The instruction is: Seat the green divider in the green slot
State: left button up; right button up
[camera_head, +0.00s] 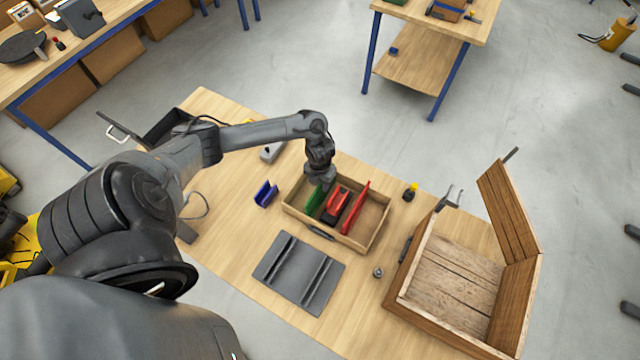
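A shallow wooden box (367,244) sits on the table near the middle of the view. The green divider (314,203) stands upright in the left part of this box. A red divider (356,207) stands in its right part, with a red and black object (336,203) between them. My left gripper (322,186) points down over the box, right at the top of the green divider. Its fingers are too small and hidden to tell whether they grip it. The green slot cannot be made out. My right gripper is not in view.
A blue piece (265,194) lies left of the box. A dark grey grooved plate (298,274) lies in front. A large wooden crate (455,279) with a raised lid (510,210) stands at the right.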

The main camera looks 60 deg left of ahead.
pick_arm(q)
notch_tip(320, 180, up, 10)
jog(key=p, duration=0.1)
jog(key=w+d+n+t+h, duration=0.15)
jog(key=d+n+t, duration=0.55)
jog(key=d, duration=1.7)
jog(key=s+r+n+g, duration=0.1)
jog(key=s+r+n, duration=0.3)
jog(key=n, duration=0.6)
jog(key=s+r+n+g+y, duration=0.1)
jog(key=s+r+n, duration=0.3)
jog(key=s+n, duration=0.4)
jog(key=n+g, duration=0.1)
jog(key=n, duration=0.1)
jog(key=shift+s+a+n, duration=0.3)
jog(key=shift+a+n, duration=0.1)
jog(key=shift+r, duration=0.15)
notch_tip(320, 180, up, 11)
jog(key=p, duration=1.1)
